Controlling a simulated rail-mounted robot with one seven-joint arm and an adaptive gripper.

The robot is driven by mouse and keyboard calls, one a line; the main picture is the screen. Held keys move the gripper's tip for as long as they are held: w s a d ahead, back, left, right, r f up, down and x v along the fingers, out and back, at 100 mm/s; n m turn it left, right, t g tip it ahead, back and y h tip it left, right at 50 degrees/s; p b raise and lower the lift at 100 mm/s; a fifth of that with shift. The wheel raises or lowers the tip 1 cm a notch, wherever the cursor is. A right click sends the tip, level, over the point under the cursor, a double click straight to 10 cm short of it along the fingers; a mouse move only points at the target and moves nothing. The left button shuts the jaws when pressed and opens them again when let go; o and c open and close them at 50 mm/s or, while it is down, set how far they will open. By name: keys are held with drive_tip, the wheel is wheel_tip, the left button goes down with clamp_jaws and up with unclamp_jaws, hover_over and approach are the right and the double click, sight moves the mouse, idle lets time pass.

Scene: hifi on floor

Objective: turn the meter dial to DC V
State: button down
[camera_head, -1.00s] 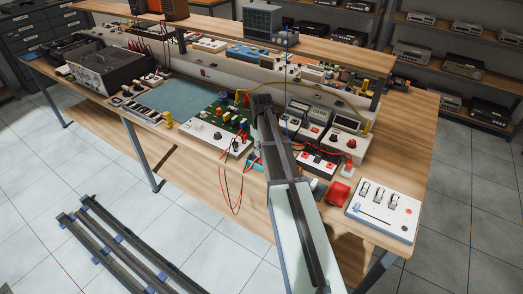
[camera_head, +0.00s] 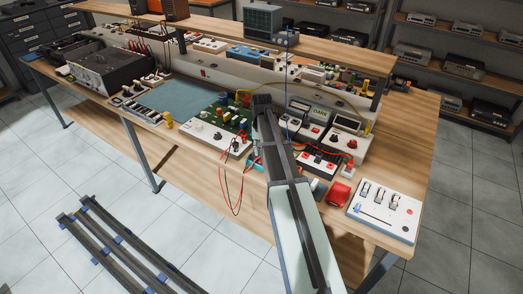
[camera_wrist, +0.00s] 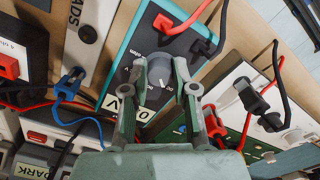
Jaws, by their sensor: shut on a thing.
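The meter (camera_wrist: 124,58) is a teal case with a dark face in the wrist view. Its round grey dial (camera_wrist: 166,84) sits between the two fingers of my gripper (camera_wrist: 160,72), which is shut on it. A pale pointer mark shows on the dial, but the small lettering around it is too unclear to say which setting it points to. A pale label with a large "V" (camera_wrist: 143,114) is on the face near the left finger. In the head view my arm hides the dial and gripper; only a teal sliver of the meter (camera_head: 257,166) shows.
Red and black leads (camera_wrist: 172,25) plug into the meter's upper end. A white switch panel (camera_head: 384,210) stands on the bench's right end.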

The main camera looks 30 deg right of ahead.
drive_tip(key=c, duration=0.9)
unclamp_jaws()
drive_tip(key=shift+r, duration=0.1)
wheel_tip(320, 180, up, 12)
